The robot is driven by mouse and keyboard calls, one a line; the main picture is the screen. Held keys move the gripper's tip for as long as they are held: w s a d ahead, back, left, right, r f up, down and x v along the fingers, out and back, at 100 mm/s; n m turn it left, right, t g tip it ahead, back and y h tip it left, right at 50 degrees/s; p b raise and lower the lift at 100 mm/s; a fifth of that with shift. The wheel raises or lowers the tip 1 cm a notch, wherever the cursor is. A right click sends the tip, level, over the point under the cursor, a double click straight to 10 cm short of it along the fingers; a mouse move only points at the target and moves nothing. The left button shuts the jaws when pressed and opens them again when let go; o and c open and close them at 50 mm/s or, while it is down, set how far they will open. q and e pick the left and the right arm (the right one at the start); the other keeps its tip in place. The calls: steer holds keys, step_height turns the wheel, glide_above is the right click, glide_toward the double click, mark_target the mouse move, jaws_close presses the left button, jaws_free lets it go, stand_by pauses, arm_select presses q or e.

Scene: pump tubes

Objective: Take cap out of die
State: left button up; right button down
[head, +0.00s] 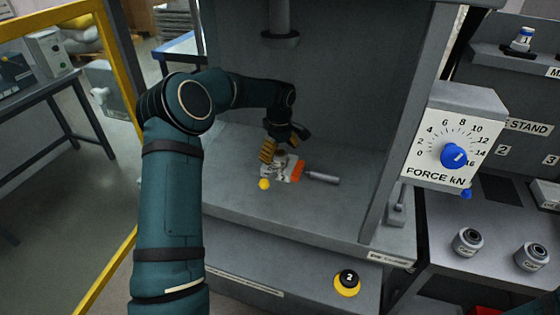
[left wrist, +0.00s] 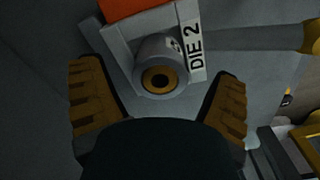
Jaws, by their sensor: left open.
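The die (head: 296,171), a pale block with an orange part, sits on the grey press bed, partly hidden by my left gripper (head: 279,148). In the left wrist view the die's label (left wrist: 196,50) reads "DIE 2". A grey round cap (left wrist: 152,50) with a brass-coloured ring and dark centre sits at the die, facing the camera. My left gripper is open, its ribbed yellow fingers on either side of the cap with visible gaps. It holds nothing. My right gripper is not in view.
A yellow knob (head: 264,184) and a grey cylinder (head: 321,177) lie beside the die. The press ram (head: 280,38) hangs above. The press side wall and force dial (head: 454,155) stand at the right. The front of the bed (head: 300,220) is clear.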

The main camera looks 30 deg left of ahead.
arm_select(q)
steer(key=shift+f, duration=0.35)
steer(key=c, duration=1.4)
steer(key=shift+r, duration=0.1)
steer(key=shift+c, duration=0.2)
